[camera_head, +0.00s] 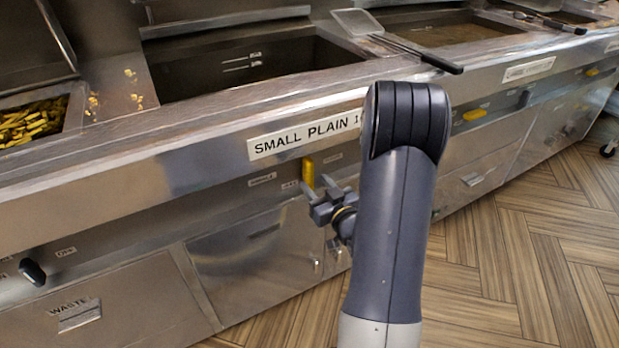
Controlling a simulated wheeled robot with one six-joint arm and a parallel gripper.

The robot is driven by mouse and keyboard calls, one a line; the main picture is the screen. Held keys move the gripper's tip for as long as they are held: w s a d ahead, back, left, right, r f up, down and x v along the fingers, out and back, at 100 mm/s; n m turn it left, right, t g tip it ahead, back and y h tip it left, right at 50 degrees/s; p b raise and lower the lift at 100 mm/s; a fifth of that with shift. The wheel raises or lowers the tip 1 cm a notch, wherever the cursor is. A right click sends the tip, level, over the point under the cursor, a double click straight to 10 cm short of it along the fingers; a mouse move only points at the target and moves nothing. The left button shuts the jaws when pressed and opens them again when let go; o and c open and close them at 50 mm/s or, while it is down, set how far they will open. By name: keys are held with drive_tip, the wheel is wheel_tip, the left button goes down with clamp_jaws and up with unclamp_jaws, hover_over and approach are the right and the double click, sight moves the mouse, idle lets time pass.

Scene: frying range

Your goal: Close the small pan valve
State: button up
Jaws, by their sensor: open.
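The small pan's yellow valve handle (308,172) points upright on the steel front panel, just below the "SMALL PLAIN" label (300,137). My gripper (318,193) is open, with its fingers at the lower end of the yellow handle. I cannot tell whether the fingers touch the handle or stand just in front of it. The small pan (250,64) is the open dark well above the label. My arm hides the right end of the label and part of the panel.
A skimmer with a long handle (400,45) lies across the range top. Another yellow handle (474,114) sits further right, lying sideways. A black knob (32,272) is at lower left above the waste drawer (80,317).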

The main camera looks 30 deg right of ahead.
sight(311, 180)
drive_tip(key=shift+w+a, duration=0.1)
drive_tip(key=shift+w, duration=1.9)
drive_tip(key=shift+c, duration=0.3)
clamp_jaws()
